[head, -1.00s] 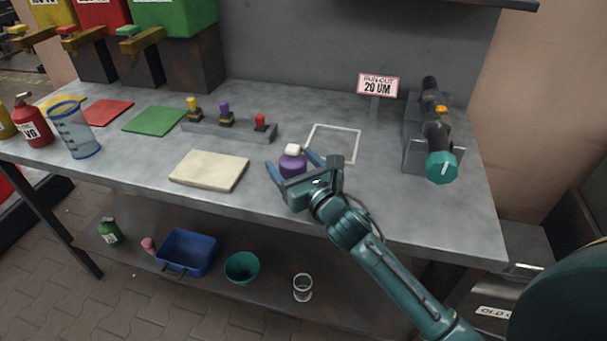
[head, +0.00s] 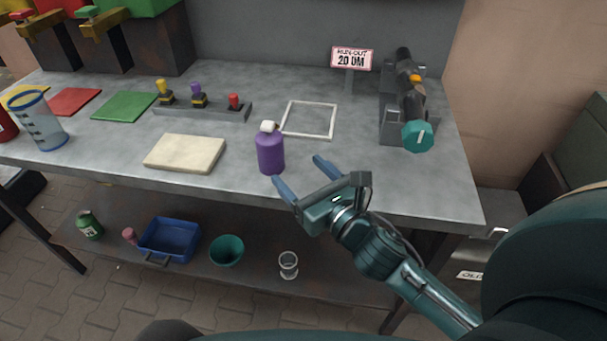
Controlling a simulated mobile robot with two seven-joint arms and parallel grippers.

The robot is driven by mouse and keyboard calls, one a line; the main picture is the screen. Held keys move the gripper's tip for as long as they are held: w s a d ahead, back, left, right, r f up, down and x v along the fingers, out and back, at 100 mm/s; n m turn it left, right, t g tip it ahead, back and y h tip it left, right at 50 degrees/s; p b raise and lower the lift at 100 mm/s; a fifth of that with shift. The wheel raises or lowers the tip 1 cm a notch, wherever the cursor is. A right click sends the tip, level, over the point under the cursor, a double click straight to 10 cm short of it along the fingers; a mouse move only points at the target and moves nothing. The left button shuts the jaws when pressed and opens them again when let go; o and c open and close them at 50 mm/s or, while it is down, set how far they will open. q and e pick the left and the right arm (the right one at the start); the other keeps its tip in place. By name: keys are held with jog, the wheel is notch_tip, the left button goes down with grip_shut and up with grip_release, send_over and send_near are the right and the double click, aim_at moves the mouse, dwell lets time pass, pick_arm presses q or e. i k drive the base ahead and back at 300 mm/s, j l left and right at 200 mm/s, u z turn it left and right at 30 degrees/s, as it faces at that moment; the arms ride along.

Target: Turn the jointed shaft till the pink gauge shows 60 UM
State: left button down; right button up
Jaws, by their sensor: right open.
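The jointed shaft (head: 409,88) rests in a grey stand at the right end of the bench. It is dark, with an orange mark and a teal knob (head: 417,136) with a white line at its near end. The pink gauge (head: 351,59) stands behind, to its left, and reads "RUN-OUT 20 UM". My right gripper (head: 299,172) is open and empty at the bench's front edge, to the left of and nearer than the knob. A purple bottle with a white cap (head: 270,152) stands upright just left of its fingers, apart from them. My left gripper is not in view.
A white square outline (head: 309,119) lies on the bench. A cream pad (head: 185,153), a row of coloured levers (head: 203,108) and a clear blue-rimmed beaker (head: 42,122) are further left. The shelf below holds a blue bin (head: 168,240) and teal cup (head: 227,250). Bench before the knob is clear.

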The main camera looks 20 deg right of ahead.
aim_at(417, 137)
jog(key=k+l, duration=0.15)
jog(key=k, duration=0.35)
jog(key=k+l, duration=0.15)
jog(key=k, duration=0.35)
